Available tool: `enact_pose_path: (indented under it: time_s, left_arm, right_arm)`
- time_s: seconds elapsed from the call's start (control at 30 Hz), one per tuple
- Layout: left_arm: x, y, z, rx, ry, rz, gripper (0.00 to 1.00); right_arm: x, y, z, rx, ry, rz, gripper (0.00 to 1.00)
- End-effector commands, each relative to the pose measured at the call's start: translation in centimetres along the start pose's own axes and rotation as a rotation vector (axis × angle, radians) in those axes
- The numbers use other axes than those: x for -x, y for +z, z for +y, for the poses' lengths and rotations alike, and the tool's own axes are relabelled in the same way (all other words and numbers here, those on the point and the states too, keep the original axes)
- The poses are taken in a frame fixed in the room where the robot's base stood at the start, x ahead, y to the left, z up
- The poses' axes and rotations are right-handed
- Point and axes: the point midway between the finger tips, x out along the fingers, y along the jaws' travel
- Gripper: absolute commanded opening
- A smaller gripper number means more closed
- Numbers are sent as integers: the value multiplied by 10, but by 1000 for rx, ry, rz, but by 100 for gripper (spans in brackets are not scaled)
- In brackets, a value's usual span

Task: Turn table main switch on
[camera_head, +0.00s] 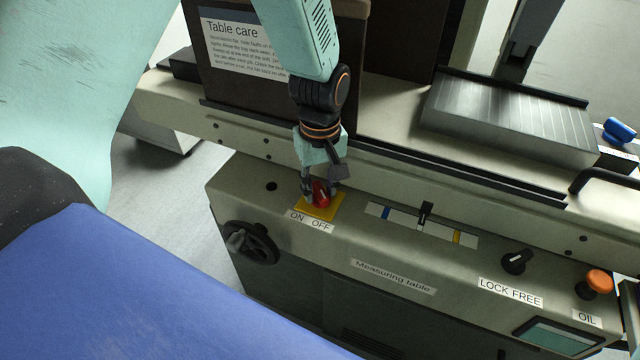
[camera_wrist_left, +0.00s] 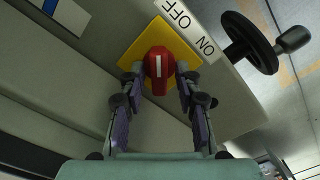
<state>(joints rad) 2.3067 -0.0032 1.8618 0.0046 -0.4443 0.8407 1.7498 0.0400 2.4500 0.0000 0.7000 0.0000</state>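The main switch is a red knob (camera_head: 321,193) with a white mark, on a yellow plate (camera_head: 328,211) above the ON and OFF labels (camera_head: 310,221). The red knob (camera_wrist_left: 158,68) is upright in the left wrist view; its white mark lies nearer the OFF direction than ON. My left gripper (camera_head: 321,185) reaches down to the switch from above. Its fingers (camera_wrist_left: 160,76) stand close on both sides of the knob and look shut on it; the exact contact is hard to see. My right gripper is in neither view.
A black handwheel (camera_head: 250,242) is left of the switch. A slider (camera_head: 425,214), a LOCK FREE knob (camera_head: 516,262) and an orange OIL button (camera_head: 597,282) sit to the right on the panel. A rail and a ribbed metal block (camera_head: 510,115) lie behind.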

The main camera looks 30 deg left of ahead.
Motion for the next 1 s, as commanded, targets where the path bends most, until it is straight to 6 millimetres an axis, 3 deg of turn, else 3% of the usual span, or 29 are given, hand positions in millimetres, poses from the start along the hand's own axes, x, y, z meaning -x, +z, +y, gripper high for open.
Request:
enact_pose_path:
  time_s: [0.33,0.73,1.0]
  left_arm:
    - [0,0,0,1,0,-1,1]
    - [1,0,-1,-18,-2,-2,0]
    - [3,1,-1,-151,-3,-4,0]
  right_arm:
    - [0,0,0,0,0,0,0]
    - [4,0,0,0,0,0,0]
    - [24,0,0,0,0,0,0]
